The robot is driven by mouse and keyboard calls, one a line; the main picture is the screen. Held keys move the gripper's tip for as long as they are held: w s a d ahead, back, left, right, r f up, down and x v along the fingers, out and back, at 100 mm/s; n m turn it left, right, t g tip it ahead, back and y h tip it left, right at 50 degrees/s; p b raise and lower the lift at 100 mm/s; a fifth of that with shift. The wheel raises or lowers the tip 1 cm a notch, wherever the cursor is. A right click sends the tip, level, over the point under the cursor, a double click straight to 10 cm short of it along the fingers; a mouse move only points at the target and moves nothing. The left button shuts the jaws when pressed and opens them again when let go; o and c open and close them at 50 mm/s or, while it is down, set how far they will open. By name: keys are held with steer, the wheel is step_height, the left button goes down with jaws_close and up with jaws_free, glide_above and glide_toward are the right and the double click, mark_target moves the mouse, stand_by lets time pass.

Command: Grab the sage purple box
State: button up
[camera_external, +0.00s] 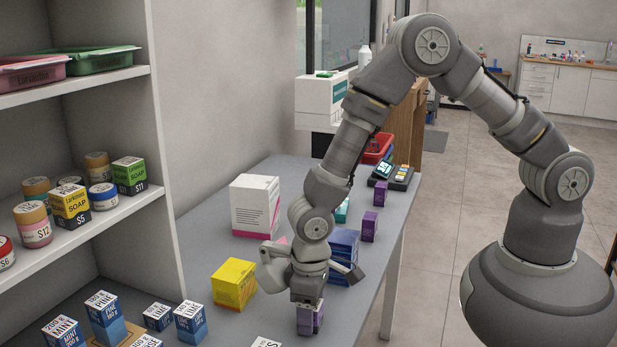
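A small purple box (304,326) stands at the front of the grey counter, directly below my gripper (309,303). My gripper points down over this box and hides its top. The fingers are at the box's upper part, but I cannot tell whether they are closed on it. Two more purple boxes stand upright near the counter's right edge, one nearer (370,226) and one farther back (380,194). No label on any purple box is readable here, so I cannot tell which is sage.
A yellow box (234,284) stands left of my gripper. Blue boxes (344,243) stand just behind it, partly hidden by my arm. A large white box (255,206) is farther back. A shelf (100,222) with jars and soap boxes is at left. A card terminal (400,178) is at the back.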

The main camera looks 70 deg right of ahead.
steer(key=c, duration=0.7)
